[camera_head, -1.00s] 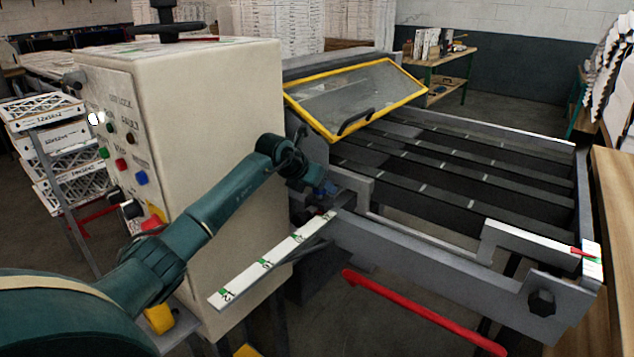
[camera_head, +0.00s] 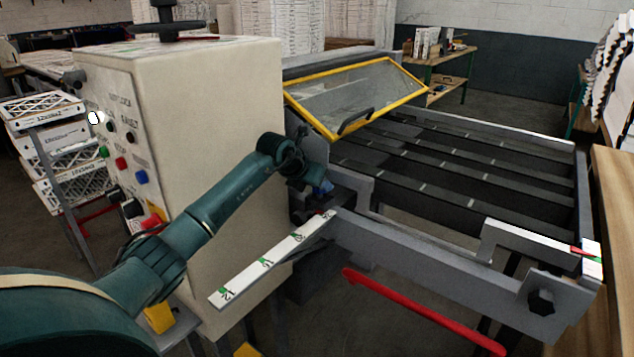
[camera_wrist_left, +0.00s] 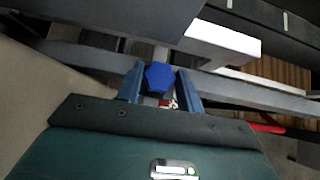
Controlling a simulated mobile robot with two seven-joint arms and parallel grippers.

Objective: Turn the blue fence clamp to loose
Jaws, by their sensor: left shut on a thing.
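The blue fence clamp (camera_wrist_left: 159,78) is a blue hexagonal knob in the middle of the left wrist view. My left gripper (camera_wrist_left: 160,88) has one blue finger on each side of it and is shut on it. In the head view my left gripper (camera_head: 322,187) is at the near left corner of the machine's frame, just beyond the upper end of a white scale strip (camera_head: 262,264) with green marks. There the clamp cannot be told apart from the blue fingers. My right gripper is not in view.
A beige control cabinet (camera_head: 215,150) stands close to the left of my arm. A yellow-framed guard (camera_head: 355,97) sits behind the gripper. The grey frame rail (camera_head: 430,255) runs right, with a red bar (camera_head: 420,312) below it. A wooden surface (camera_head: 615,200) is at the far right.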

